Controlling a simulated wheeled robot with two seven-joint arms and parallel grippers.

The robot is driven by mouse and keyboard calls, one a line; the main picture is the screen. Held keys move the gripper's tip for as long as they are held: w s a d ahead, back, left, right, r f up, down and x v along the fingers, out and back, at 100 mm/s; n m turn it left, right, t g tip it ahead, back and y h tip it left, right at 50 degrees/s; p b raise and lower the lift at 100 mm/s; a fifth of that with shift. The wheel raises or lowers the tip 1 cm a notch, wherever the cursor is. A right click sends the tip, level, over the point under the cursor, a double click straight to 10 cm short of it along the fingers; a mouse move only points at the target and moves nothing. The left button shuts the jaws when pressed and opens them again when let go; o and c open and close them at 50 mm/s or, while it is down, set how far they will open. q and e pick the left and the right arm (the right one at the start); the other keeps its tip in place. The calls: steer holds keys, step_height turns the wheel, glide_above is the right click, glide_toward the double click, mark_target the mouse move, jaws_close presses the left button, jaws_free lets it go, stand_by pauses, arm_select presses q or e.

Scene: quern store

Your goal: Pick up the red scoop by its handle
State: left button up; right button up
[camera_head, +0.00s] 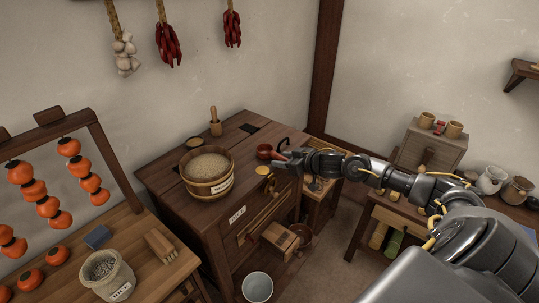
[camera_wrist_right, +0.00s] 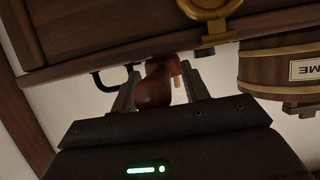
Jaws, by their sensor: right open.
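The red scoop (camera_head: 264,151) is on the dark wooden chest top, right of the grain tub. Its round bowl shows in the head view, and its handle is mostly hidden by my gripper. My right gripper (camera_head: 284,154) reaches in from the right, close beside the scoop. In the right wrist view, a reddish-brown part that looks like the scoop (camera_wrist_right: 153,88) shows between the two spread fingers of my right gripper (camera_wrist_right: 160,90). I cannot tell whether either finger touches it. My left gripper is in neither view.
The wooden tub of grain (camera_head: 207,185) stands left of the scoop; a tub (camera_wrist_right: 285,75) also shows in the wrist view. A pestle in a mortar (camera_head: 215,124) is behind. A yellow disc (camera_head: 262,170) lies near the chest's front edge.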

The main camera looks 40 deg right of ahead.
mark_target(284, 157)
jaws_close()
steer(key=shift+r, duration=0.15)
steer(key=shift+r, duration=0.2)
step_height(284, 157, up, 2)
steer(key=shift+r+b, duration=0.2)
steer(key=shift+b, duration=0.75)
steer(key=s+a+r, duration=0.2)
steer(key=s+r, duration=0.8)
steer(key=s, duration=0.3)
steer(key=shift+s+a, duration=0.35)
steer(key=shift+s, duration=0.05)
